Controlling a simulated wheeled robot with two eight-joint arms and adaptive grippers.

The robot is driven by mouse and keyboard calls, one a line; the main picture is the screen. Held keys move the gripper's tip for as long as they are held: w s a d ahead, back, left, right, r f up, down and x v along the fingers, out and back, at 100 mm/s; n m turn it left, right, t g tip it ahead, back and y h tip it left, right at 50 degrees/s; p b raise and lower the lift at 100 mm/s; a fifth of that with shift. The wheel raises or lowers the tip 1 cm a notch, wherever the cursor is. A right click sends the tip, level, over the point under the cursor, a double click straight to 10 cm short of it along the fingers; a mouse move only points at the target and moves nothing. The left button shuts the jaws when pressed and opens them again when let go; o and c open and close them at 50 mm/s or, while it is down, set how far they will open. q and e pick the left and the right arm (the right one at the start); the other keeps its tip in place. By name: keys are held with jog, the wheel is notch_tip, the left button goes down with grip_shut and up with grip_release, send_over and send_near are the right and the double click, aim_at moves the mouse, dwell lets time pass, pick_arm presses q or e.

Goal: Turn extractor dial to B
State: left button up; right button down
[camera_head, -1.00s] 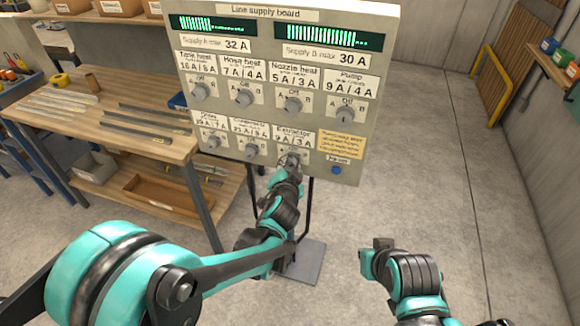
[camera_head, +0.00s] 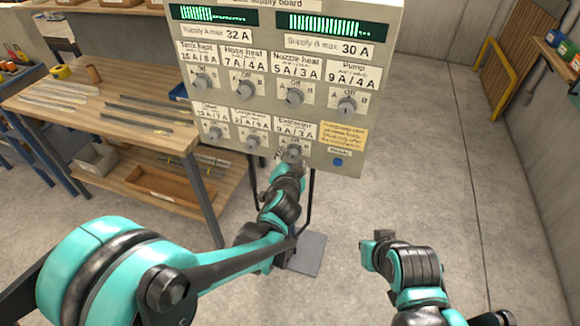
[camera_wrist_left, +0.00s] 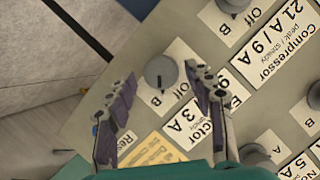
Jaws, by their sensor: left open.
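The extractor dial (camera_head: 293,152) is a grey knob at the bottom of the line supply board (camera_head: 350,172), third in the lower row. In the left wrist view the dial (camera_wrist_left: 160,72) lies between the fingertips in the picture, with the Off and B marks beside it. My left gripper (camera_wrist_left: 161,75) is open, one finger to each side of the knob; contact cannot be made out. In the head view my left gripper (camera_head: 288,165) is just below the dial. My right gripper (camera_head: 376,247) is low at the right, away from the board; its jaw state is unclear.
Other dials, such as the compressor dial (camera_head: 253,141) and pump dial (camera_head: 346,104), are close by. A blue reset button (camera_head: 338,162) is right of the extractor dial. A wooden workbench (camera_head: 90,118) stands at the left. The floor to the right is clear.

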pick_arm(q)
jog(key=v, duration=1.1)
jog(key=shift+a, duration=0.1)
jog(key=s+a+f+n+g+y, duration=0.1)
jog(key=s+a+n+g+y, duration=0.15)
jog(key=a, duration=0.65)
jog(key=s+a+f+n+g, duration=0.2)
jog(key=s+a+n, duration=0.1)
jog(key=s, duration=0.4)
jog(key=s+a+f+n+g+h, duration=0.1)
jog(key=s+a+f+n+g, duration=0.1)
jog(key=s+a, duration=0.3)
jog(key=shift+s+n+g, duration=0.35)
jog(key=shift+s+n, duration=0.2)
jog(key=shift+s, duration=0.5)
jog(key=shift+w, duration=0.1)
